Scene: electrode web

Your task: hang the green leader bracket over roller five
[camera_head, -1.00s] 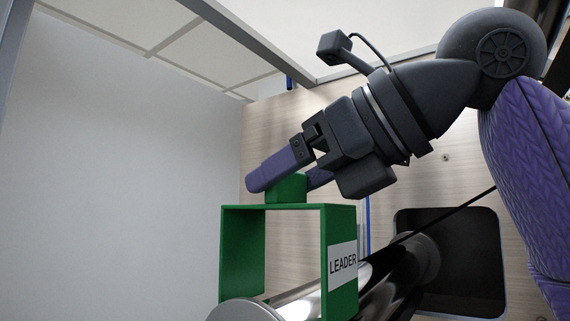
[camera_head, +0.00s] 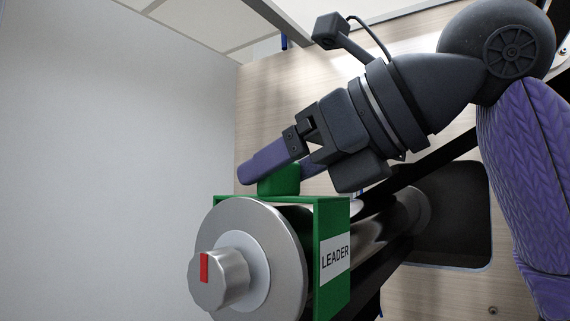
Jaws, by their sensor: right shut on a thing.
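The green leader bracket (camera_head: 331,222), a boxy frame with a white LEADER label on its side, stands at the lower middle. My right gripper (camera_head: 281,172) has its purple fingers shut on the green block on top of the bracket. A shiny metal roller (camera_head: 394,226) runs back from behind the bracket. Its round metal end flange (camera_head: 286,240), with a hub marked red, covers much of the bracket. The bracket's top is about level with the flange's top edge. The flange hides whether the bracket rests on the roller. I see no roller number. My left gripper is out of view.
A wooden panel (camera_head: 262,100) with a dark rectangular opening (camera_head: 462,215) is behind; the roller extends towards this opening. A dark bar runs diagonally near the roller. A plain pale wall (camera_head: 110,170) fills the left, with free room before it.

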